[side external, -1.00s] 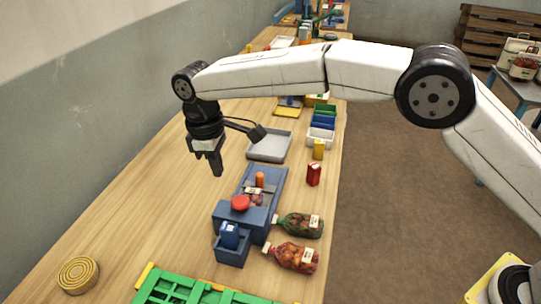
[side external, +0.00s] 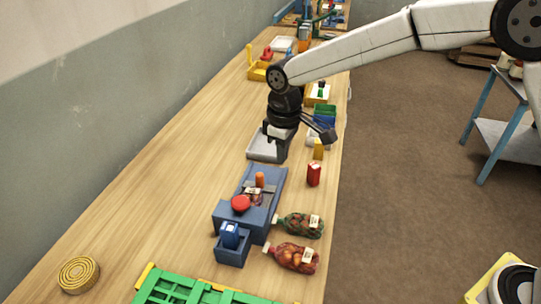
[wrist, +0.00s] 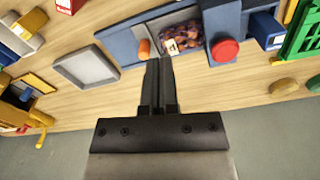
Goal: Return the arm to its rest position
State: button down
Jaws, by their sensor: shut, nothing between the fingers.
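My gripper (side external: 281,155) hangs from my arm above the grey tray, in the middle of the side external view. Its fingers are shut with nothing between them. In the wrist view the two fingers (wrist: 159,84) lie side by side and point toward the blue machine (wrist: 125,45). In the side external view the blue machine (side external: 262,213), with a red button (side external: 241,203) and an orange peg (side external: 260,180), stands nearer the camera than my gripper.
Two filled net sacks, one green (side external: 299,225) and one red-orange (side external: 292,257), lie right of the machine. A red box (side external: 314,174) and yellow block (side external: 318,149) stand near the table's right edge. A grey tray (side external: 256,149) is close below my gripper. The table's left side is largely clear.

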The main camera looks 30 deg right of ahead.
jog(key=s+d+f+m+t, duration=0.1)
jog(key=s+d+f+m, duration=0.1)
jog(key=s+d, duration=0.6)
jog(key=s+d+f+m+t, duration=0.1)
jog(key=s+d+m, duration=0.3)
jog(key=s+d, duration=0.5)
jog(key=shift+s+d+f, duration=0.15)
jog(key=shift+s+f, duration=0.75)
jog(key=shift+s, duration=0.3)
